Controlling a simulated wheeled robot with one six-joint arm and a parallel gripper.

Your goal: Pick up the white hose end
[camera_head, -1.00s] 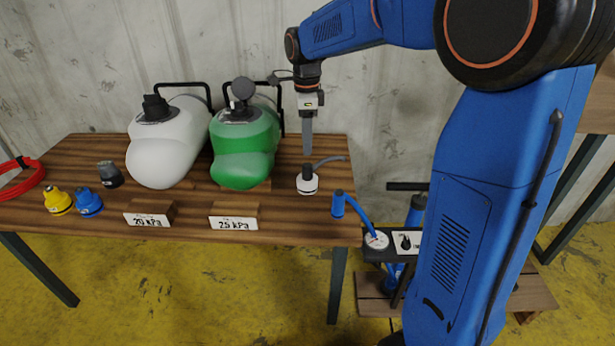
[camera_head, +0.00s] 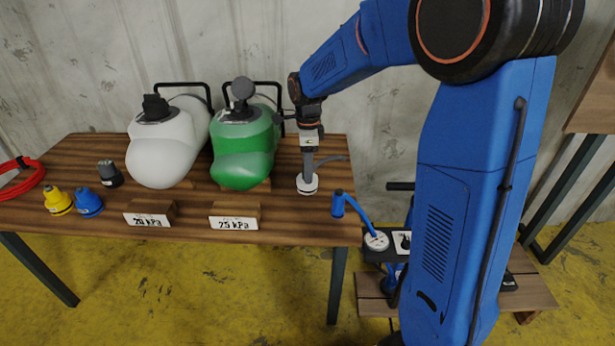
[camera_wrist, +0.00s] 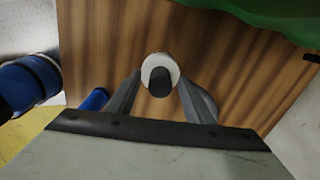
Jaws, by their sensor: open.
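The white hose end (camera_head: 307,187) is a white ring-shaped cap with a black top, standing on the wooden table near its right edge. It also shows in the wrist view (camera_wrist: 153,69), with its black top facing the camera. My gripper (camera_head: 309,172) points down right over it. In the wrist view my gripper (camera_wrist: 157,92) has its two fingers apart, one on either side of the hose end's dark top. The fingers hide part of the hose end in the head view. I cannot tell whether they touch it.
Yellow (camera_head: 57,201) and blue (camera_head: 88,203) caps stand far left.

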